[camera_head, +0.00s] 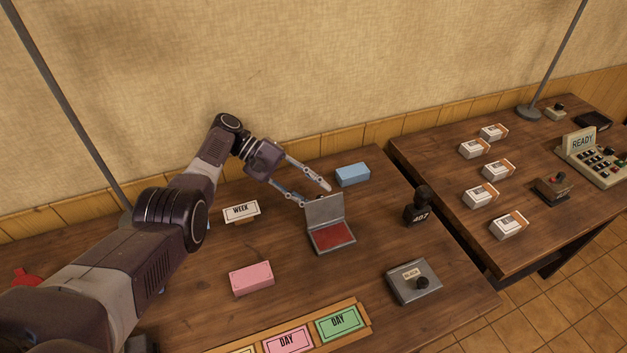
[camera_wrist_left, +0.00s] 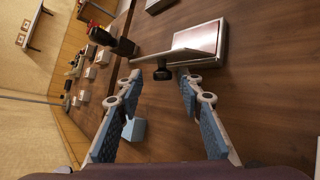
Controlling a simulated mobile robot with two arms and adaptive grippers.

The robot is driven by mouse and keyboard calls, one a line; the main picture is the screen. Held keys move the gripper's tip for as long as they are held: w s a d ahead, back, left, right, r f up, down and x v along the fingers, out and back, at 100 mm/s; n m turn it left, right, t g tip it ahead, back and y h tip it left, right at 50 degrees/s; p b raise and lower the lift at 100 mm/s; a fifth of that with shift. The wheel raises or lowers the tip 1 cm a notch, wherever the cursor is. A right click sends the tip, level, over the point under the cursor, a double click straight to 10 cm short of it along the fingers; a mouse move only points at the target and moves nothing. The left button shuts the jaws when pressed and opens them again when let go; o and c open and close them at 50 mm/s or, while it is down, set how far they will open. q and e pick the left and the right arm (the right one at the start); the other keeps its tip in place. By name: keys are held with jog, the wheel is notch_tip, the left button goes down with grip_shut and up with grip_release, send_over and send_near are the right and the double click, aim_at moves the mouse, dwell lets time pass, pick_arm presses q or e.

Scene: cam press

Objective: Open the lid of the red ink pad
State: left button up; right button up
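The red ink pad is a grey metal box with its lid (camera_head: 323,211) standing up and open. The red pad (camera_head: 331,237) inside is exposed. In the left wrist view the raised lid (camera_wrist_left: 190,56) is seen nearly edge-on, with a black knob (camera_wrist_left: 162,73) on its outer face. My left gripper (camera_head: 315,195) is open behind the lid, on its wall side. Its fingertips (camera_wrist_left: 160,80) are spread, with the knob near the gap between them; I cannot tell whether they touch. My right gripper is not in view.
A blue block (camera_head: 352,174) lies close behind the gripper. A pink block (camera_head: 251,278), a WEEK sign (camera_head: 241,211), a dark stamp (camera_head: 418,207) and a closed BLACK pad box (camera_head: 414,281) stand around. A tray (camera_head: 365,324) with DAY cards lies in front.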

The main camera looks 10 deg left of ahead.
pick_arm(q)
notch_tip(320, 180, up, 9)
jog(key=shift+r, duration=0.2)
dwell(0.3)
jog(key=shift+f, duration=0.1)
dwell(0.3)
